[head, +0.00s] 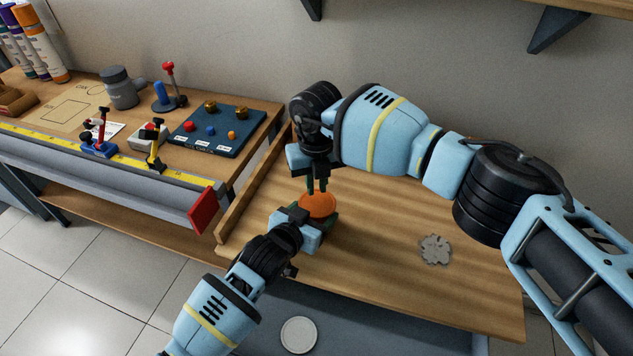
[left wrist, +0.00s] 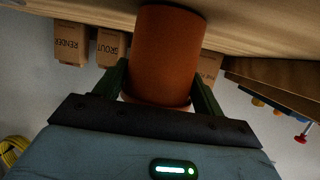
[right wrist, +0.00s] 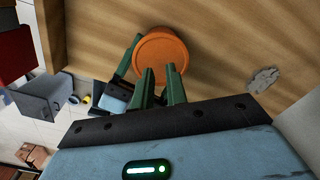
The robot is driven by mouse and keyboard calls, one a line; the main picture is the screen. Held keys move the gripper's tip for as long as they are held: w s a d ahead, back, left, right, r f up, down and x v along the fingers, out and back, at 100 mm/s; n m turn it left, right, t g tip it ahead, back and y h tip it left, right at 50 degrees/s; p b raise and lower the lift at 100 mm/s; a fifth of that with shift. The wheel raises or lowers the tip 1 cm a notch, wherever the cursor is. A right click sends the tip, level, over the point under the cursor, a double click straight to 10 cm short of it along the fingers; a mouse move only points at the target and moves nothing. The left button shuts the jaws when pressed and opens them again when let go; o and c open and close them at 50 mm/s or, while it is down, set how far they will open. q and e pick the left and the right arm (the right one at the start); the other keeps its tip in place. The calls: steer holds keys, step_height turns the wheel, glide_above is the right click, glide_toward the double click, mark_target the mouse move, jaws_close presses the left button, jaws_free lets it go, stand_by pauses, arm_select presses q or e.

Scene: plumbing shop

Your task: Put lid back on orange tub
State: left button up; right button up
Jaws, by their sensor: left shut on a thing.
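The orange tub (left wrist: 165,50) stands at the left end of the wooden bench. My left gripper (head: 305,222) is shut around its side, with a finger on either side in the left wrist view. A round orange top with a raised rim shows in the head view (head: 317,205) and the right wrist view (right wrist: 160,58). It looks like a flat lid lying over the tub; I cannot tell whether it is fully seated. My right gripper (right wrist: 160,72) is just above this top, fingers pointing down, with a narrow empty gap between them.
A grey gear-shaped piece (head: 435,249) lies on the bench to the right. A wooden edge strip (head: 250,195) bounds the bench at left. Beyond is a side table with a blue board (head: 218,132) and small tools. A pale round disc (head: 298,335) lies low in front.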

mark_target(317, 201)
arm_select(q)
steer(key=shift+r, duration=0.1)
arm_select(e)
steer(key=shift+f, duration=1.6)
steer(key=shift+r, duration=2.05)
steer(key=o, duration=0.6)
steer(key=shift+c, duration=0.2)
step_height(317, 201, up, 12)
arm_select(q)
steer(key=o, duration=1.4)
